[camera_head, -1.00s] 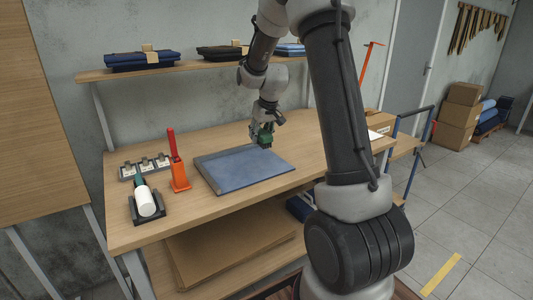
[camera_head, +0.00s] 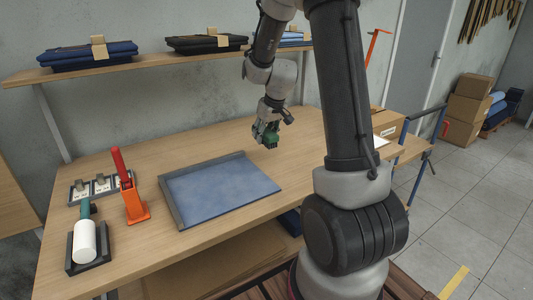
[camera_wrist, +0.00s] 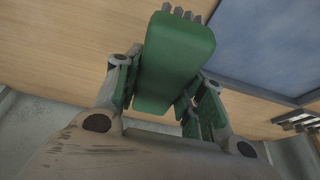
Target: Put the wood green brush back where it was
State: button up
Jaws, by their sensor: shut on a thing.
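The green brush (camera_wrist: 175,60) is held between the fingers of my gripper (camera_wrist: 160,95) in the wrist view. Its green block shows large, with grey bristle tips at the far end. In the head view my gripper (camera_head: 267,135) hangs over the wooden workbench (camera_head: 300,145), behind the blue mat (camera_head: 222,190), with a small green part of the brush (camera_head: 270,138) showing. Whether the brush touches the bench is hard to tell. No wooden part of the brush is clearly visible.
An orange tool with a red handle (camera_head: 133,195) stands left of the mat. A white roller (camera_head: 84,241) lies in a dark holder at the front left, near a tray of small parts (camera_head: 100,188). A shelf with folded cloths (camera_head: 88,54) runs above. The bench right of the mat is fairly clear.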

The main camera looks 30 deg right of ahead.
aim_at(270, 134)
notch_tip(270, 134, down, 8)
jog(key=shift+r, duration=0.25)
jog(key=o, duration=1)
jog(key=shift+f, duration=0.1)
jog(key=v, duration=1.2)
jog(key=s+a+r, duration=0.5)
jog(key=s+r, duration=0.4)
jog(key=s, duration=0.1)
jog(key=shift+s+a+r, duration=0.4)
jog(key=shift+s+r, duration=0.15)
jog(key=shift+s, duration=2.2)
jog(key=shift+s+a+r, duration=0.4)
jog(key=shift+s+r, duration=0.1)
jog(key=shift+s, duration=2.25)
jog(key=shift+s+a+r, duration=0.4)
jog(key=shift+s+r, duration=0.15)
jog(key=shift+s, duration=2.2)
